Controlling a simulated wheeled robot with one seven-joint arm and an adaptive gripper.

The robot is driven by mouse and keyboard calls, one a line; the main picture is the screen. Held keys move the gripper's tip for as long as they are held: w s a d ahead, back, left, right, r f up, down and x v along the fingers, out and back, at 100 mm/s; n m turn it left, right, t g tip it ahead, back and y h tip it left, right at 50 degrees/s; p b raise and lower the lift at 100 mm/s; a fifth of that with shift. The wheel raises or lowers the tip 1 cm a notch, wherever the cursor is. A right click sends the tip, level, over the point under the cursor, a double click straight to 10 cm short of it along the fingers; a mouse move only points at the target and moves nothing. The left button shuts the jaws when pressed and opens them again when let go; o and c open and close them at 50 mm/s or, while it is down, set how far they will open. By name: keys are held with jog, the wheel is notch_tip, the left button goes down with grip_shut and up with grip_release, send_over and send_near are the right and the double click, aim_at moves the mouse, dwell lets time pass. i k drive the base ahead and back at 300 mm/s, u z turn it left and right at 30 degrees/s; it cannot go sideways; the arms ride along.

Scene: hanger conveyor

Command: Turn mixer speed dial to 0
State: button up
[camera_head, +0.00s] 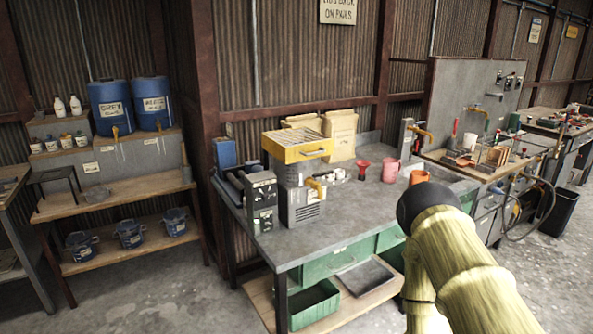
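No clearly readable mixer speed dial shows. On the grey workbench (365,225) stands a dark control box (263,203) with small pale labels and marks; I cannot make out a dial or its setting. Beside it on the right is a grey vented machine (304,212) with a yellow lever. I cannot tell which of these is the mixer. My arm (460,250) rises at the lower right, with a dark rounded joint over the bench's right part. My gripper is not in view, so its state is hidden.
A yellow drawer unit (297,147), paper sacks (340,133), a red funnel (363,168) and a pink jug (390,170) stand at the bench's back. A green bin (314,305) is below. The bench's front middle is clear. Blue drums (109,107) stand on shelving at left.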

aim_at(266, 198)
jog(key=u, duration=0.55)
jog(key=k, duration=1.3)
jog(key=i, duration=0.5)
jog(key=z, duration=0.75)
jog(key=i, duration=1.3)
jog(key=u, duration=0.6)
